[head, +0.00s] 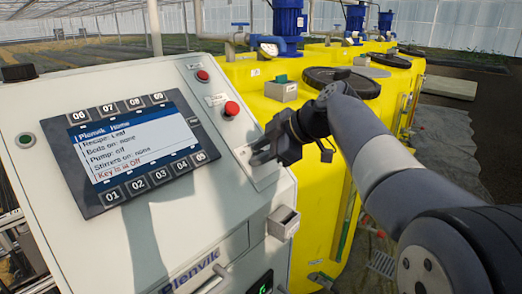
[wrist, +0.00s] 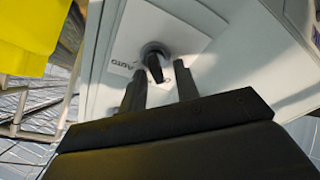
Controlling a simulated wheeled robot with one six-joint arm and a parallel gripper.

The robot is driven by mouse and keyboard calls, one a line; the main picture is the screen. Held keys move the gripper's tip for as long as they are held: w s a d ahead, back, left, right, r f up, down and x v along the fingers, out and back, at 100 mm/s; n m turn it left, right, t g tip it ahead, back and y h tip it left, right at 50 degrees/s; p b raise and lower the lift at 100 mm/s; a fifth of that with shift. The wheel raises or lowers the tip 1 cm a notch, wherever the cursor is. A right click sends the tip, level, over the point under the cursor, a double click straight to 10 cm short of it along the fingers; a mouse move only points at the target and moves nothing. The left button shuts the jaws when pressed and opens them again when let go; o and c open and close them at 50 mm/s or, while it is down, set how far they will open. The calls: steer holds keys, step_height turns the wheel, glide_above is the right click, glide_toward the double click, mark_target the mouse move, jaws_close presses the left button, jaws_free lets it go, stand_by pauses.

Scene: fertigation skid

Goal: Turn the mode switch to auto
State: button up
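The mode switch (wrist: 154,60) is a dark round knob with a black handle on the pale panel in the wrist view. The word AUTO (wrist: 122,65) is printed beside it. My gripper (wrist: 160,72) is open, with its two fingers apart and the switch handle showing between and just beyond their tips. I cannot tell whether a finger touches it. In the head view my gripper (head: 262,154) is at the lower right part of the sloping panel and hides the switch. The screen (head: 131,146) shows a red line that appears to read "Key is at Off".
Two red buttons (head: 231,108) sit higher on the same panel (head: 235,185). A small grey box (head: 283,222) sticks out below my gripper. Yellow tanks (head: 265,100) with blue motors (head: 288,22) and a black lid (head: 342,83) stand close behind and to the right.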

jaws_close()
steer(key=shift+f+m, duration=0.15)
steer(key=shift+m, duration=0.25)
steer(key=shift+m+b, duration=0.45)
steer(key=shift+m, duration=0.15)
steer(key=m, duration=0.3)
steer(key=m+t, duration=0.1)
steer(key=m, duration=0.1)
steer(key=shift+w+d+m+h+b, duration=0.1)
steer(key=shift+w+m+h+b, duration=0.15)
steer(key=shift+m+h+b, duration=0.1)
steer(key=m, duration=0.2)
steer(key=m+p, duration=0.1)
steer(key=m, duration=0.1)
steer(key=m+t+h, duration=0.1)
steer(key=m, duration=0.2)
steer(key=shift+w+d+p, duration=0.2)
steer(key=shift+d+p, duration=0.05)
steer(key=shift+p, duration=0.15)
steer(key=shift+d+f+m+h+p, duration=0.15)
steer(key=shift+m+h+p, duration=0.3)
steer(key=shift+m+p, duration=1.3)
steer(key=shift+m+b, duration=0.5)
steer(key=shift+m, duration=0.1)
